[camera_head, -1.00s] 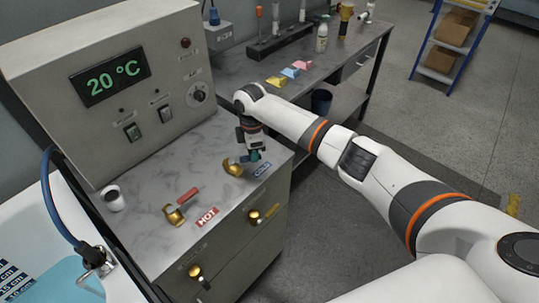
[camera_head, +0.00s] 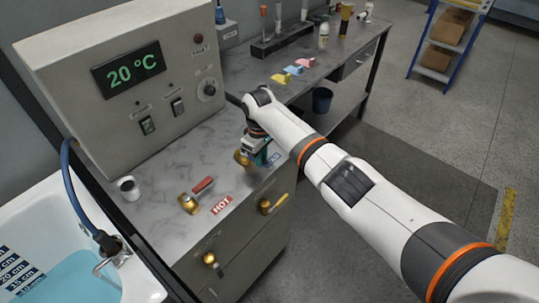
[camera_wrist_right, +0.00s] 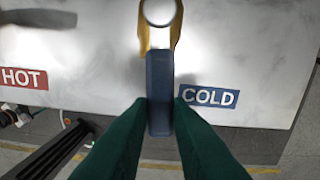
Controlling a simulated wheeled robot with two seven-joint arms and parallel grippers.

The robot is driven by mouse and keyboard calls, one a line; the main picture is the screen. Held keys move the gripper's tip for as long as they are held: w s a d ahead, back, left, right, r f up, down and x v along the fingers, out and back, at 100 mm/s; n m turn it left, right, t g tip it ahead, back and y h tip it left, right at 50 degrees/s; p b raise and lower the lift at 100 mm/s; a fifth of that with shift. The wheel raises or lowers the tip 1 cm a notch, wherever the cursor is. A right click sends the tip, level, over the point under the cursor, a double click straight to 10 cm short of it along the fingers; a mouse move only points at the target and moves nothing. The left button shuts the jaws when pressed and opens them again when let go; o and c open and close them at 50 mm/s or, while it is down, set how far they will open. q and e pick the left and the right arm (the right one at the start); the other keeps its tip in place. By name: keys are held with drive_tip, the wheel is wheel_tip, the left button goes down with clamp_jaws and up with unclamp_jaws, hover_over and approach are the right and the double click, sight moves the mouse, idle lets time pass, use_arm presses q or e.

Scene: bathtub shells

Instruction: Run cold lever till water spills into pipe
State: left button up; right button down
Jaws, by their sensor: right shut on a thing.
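The cold lever has a brass base (camera_head: 242,158) on the bench top, beside the blue COLD label (camera_wrist_right: 209,97). In the right wrist view its blue handle (camera_wrist_right: 159,90) points toward me between my green fingers. My right gripper (camera_wrist_right: 160,112) is shut on this handle; in the head view it mostly hides the handle. The bathtub (camera_head: 35,215) at the left holds light blue water (camera_head: 80,278) beside a depth scale (camera_head: 15,270). A blue hose (camera_head: 72,195) runs to a dark fitting at the tub's edge. No flow is discernible. My left gripper is out of view.
The hot lever (camera_head: 189,203) with a red handle stands left of the cold one, near the HOT label (camera_head: 221,205). A control box (camera_head: 120,90) reads 20 °C. A white cup (camera_head: 128,188) stands near the tub. Drawers with brass knobs are below.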

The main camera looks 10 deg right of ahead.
drive_tip(key=shift+s+a+m, duration=0.2)
drive_tip(key=shift+a+m, duration=0.1)
drive_tip(key=shift+m, duration=0.3)
drive_tip(key=c, duration=1.3)
unclamp_jaws()
drive_tip(key=shift+r, duration=0.1)
wheel_tip(320, 180, up, 12)
drive_tip(key=shift+b, duration=1.25)
